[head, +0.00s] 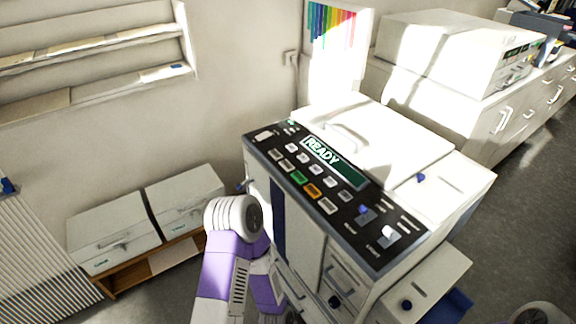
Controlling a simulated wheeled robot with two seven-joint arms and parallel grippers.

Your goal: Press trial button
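A white copier-like machine (410,150) stands in the middle of the head view with a black sloping control panel (345,213). A green display (335,163) on the panel reads READY. Rows of small buttons lie below it: mostly pale ones, a green button (299,177) and an orange button (313,191). The labels are too small to read, so I cannot tell which is the trial button. A white and purple link of my arm rises in front of the machine's left side. Neither of my grippers shows.
Two grey-white boxes (183,197) sit on a low wooden stand (150,268) at left. Another white machine (455,50) stands on a white cabinet (480,110) at the back right. A wall shelf (90,85) is at upper left. Dark floor (520,190) is open at right.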

